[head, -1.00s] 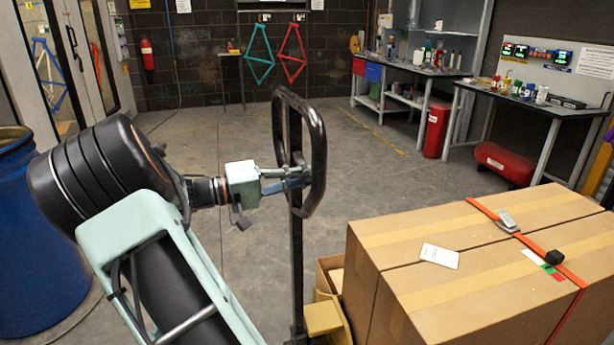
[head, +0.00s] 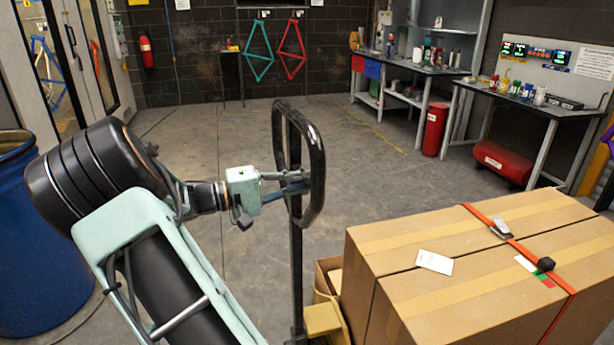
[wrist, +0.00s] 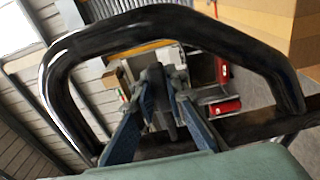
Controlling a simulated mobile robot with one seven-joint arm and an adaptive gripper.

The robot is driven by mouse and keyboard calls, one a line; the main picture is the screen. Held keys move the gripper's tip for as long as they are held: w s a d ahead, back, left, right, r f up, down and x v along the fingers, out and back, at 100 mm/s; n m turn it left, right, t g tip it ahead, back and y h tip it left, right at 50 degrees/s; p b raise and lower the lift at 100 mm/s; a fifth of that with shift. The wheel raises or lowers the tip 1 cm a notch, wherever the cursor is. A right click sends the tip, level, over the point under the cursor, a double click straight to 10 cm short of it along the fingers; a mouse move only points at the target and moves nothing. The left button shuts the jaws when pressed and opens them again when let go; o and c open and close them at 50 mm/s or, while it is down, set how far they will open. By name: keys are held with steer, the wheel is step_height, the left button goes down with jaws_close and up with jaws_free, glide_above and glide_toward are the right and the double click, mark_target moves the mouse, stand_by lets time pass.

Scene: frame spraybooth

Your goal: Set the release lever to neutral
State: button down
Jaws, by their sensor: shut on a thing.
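The pallet truck's black loop handle (head: 316,165) stands upright on its shaft (head: 297,262), left of the cartons. In the wrist view the loop (wrist: 190,25) arches across the picture. My gripper (head: 297,184) reaches into the loop from the left. In the wrist view my blue-grey fingers (wrist: 164,88) stand on both sides of the dark release lever (wrist: 160,92), inside the loop, and are shut on it. The fingers hide part of the lever, and the head view does not show its setting clearly.
Strapped cardboard cartons (head: 400,250) fill the lower right, close to the handle. A blue drum (head: 30,260) stands at the left. Workbenches (head: 545,108) and a red cylinder (head: 503,160) are at the back right. The floor (head: 200,130) behind the handle is clear.

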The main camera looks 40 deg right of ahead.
steer(key=c, duration=1.9)
jaws_free()
steer(key=shift+c, duration=0.2)
steer(key=v, duration=1.2)
